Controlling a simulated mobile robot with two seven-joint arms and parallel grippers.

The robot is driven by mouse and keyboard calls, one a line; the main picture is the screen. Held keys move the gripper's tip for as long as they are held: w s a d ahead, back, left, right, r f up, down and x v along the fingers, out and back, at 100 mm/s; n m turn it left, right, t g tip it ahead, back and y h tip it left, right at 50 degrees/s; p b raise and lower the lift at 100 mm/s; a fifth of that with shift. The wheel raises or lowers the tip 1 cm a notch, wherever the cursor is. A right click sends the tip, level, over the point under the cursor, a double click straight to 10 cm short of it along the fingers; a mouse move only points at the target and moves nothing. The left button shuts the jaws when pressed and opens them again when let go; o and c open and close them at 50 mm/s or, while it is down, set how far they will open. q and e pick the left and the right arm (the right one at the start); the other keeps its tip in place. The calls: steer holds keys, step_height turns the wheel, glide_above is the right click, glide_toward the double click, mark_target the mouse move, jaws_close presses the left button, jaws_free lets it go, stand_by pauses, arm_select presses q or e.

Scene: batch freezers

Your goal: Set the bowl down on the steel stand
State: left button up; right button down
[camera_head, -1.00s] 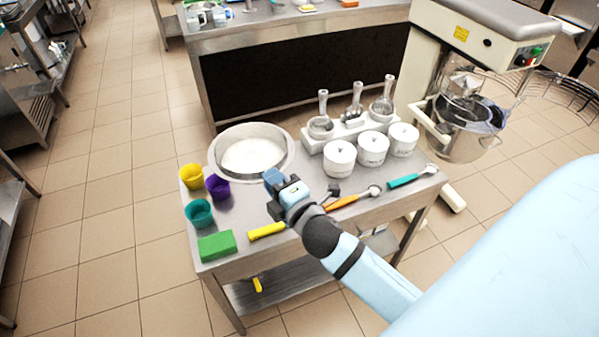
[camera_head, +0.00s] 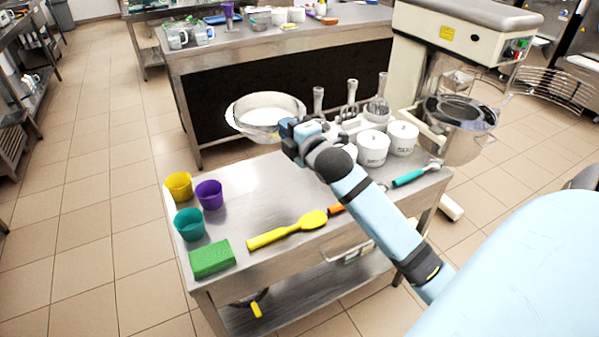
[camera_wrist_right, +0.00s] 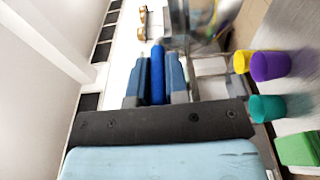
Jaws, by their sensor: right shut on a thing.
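The wide metal bowl (camera_head: 240,119) with white contents is in the head view, raised above the far edge of the steel table (camera_head: 262,190) and roughly level. My right gripper (camera_head: 291,130) is shut on the bowl's near right rim. In the wrist view my right gripper's blue fingers (camera_wrist_right: 158,78) are close together; the bowl is hard to make out there. I cannot tell which steel surface is the stand. My left gripper is not in view.
Yellow (camera_head: 179,185), purple (camera_head: 209,194) and teal (camera_head: 189,224) cups and a green block (camera_head: 210,258) stand on the table's left. A yellow spatula (camera_head: 287,230) lies in front. White lidded pots (camera_head: 373,148) stand right. A mixer (camera_head: 455,100) stands beyond. The table's middle is clear.

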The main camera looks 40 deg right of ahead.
step_height(320, 180, down, 17)
steer(key=b, duration=0.1)
steer(key=shift+f, duration=0.2)
steer(key=shift+f+b, duration=0.15)
steer(key=shift+b, duration=0.15)
steer(key=c, duration=1.3)
jaws_free()
steer(key=shift+o, duration=0.9)
